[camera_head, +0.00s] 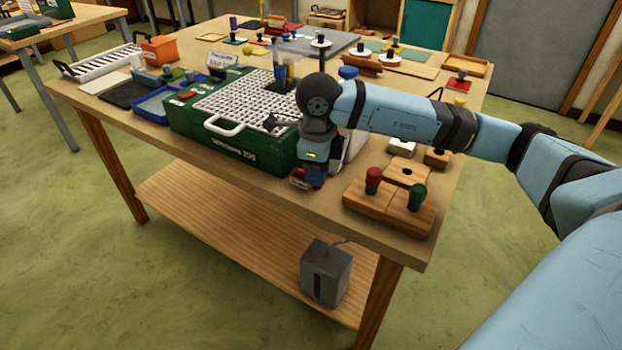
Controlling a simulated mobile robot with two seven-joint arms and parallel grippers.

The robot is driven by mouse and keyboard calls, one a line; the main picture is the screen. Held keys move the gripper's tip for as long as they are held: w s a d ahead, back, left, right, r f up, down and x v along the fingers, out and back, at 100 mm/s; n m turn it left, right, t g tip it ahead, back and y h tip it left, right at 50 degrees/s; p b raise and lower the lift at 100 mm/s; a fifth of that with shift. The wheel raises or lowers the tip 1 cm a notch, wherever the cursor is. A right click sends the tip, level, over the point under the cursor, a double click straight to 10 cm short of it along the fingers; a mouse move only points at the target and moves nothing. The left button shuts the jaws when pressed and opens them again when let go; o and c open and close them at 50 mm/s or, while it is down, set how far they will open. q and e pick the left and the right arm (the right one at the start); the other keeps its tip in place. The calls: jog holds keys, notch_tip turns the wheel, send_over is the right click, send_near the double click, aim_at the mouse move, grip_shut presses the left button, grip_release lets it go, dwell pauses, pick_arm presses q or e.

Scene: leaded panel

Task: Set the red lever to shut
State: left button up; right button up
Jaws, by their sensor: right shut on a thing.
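My right gripper (311,184) points down at the front of the table, just right of the green case. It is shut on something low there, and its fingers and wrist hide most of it. A small red part (298,174) shows at the left of the fingers. It looks like the red lever, but its setting cannot be read. My left gripper is not in view.
Right of my gripper are wooden blocks (371,202) with a red knob (373,178) and a green knob (417,196). The green case (230,150) with a white grid top stands close on the left. A grey box (326,272) sits on the lower shelf.

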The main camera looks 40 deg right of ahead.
jog(key=d+n+b, duration=0.1)
jog(key=n+b, duration=0.1)
jog(key=n, duration=0.1)
jog(key=shift+w+d+f, duration=0.1)
jog(key=shift+d+f, duration=0.05)
jog(key=shift+d, duration=0.2)
jog(key=shift+d+n+b, duration=0.25)
jog(key=shift+n+b, duration=0.2)
jog(key=shift+n, duration=0.35)
jog(key=shift+w+d+n, duration=0.1)
jog(key=shift+d+n, duration=0.1)
jog(key=shift+n, duration=0.3)
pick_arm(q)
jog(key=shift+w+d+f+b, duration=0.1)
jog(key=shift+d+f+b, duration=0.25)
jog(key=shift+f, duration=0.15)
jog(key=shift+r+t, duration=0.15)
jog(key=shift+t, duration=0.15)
pick_arm(e)
jog(key=shift+r, duration=0.2)
jog(key=o, duration=0.9)
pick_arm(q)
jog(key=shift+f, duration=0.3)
pick_arm(e)
jog(key=shift+r, duration=0.1)
